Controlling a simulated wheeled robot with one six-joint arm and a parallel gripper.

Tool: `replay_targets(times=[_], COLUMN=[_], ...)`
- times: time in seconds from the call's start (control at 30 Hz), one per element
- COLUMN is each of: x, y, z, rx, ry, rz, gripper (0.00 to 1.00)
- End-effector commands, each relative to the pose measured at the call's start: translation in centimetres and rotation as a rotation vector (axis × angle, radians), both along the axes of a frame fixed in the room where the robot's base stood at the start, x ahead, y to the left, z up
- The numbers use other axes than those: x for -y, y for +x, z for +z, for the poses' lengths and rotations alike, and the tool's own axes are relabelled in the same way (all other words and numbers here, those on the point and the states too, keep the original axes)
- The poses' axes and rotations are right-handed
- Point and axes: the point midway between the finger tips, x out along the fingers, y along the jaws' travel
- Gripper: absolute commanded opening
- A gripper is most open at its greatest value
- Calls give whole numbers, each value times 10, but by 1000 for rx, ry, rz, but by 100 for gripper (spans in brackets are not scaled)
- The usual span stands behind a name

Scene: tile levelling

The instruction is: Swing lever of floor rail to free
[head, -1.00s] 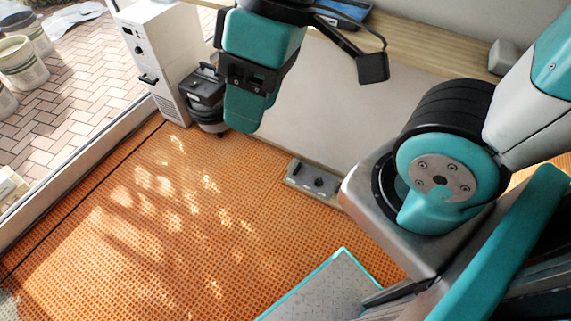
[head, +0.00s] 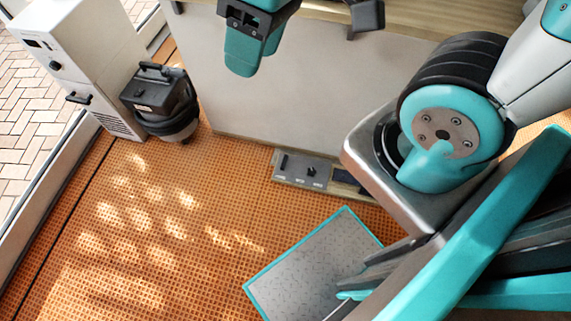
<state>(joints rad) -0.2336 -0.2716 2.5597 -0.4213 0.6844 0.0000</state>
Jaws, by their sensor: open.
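The floor rail (head: 328,183) is a low grey-beige strip on the orange floor, at the foot of the pale panel. A small dark lever (head: 312,172) stands on its top face, and a dark upright part shows near its left end. Small pale labels lie along its front; they are too small to read. The rail's right end is hidden behind my arm. My gripper (head: 246,62) is at the top of the head view, above and left of the rail, with teal fingers pointing down. It is open, empty and apart from the rail.
A grey slab with a teal edge (head: 307,268) is in front of the rail. A black vacuum-like canister (head: 160,103) and a white cabinet (head: 85,60) stand at the left. The pale panel (head: 300,95) rises behind the rail. Orange floor (head: 150,230) is clear at lower left.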

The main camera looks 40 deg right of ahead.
Motion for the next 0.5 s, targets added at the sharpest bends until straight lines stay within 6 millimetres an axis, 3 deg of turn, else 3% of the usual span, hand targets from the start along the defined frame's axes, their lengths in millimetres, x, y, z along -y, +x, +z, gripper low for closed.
replay_targets(times=[0.03,0.5], x=[4,58], y=[6,56], z=[-49,-278], rx=[0,40], ry=[-9,-107], rz=[-28,-306], gripper=[47,47])
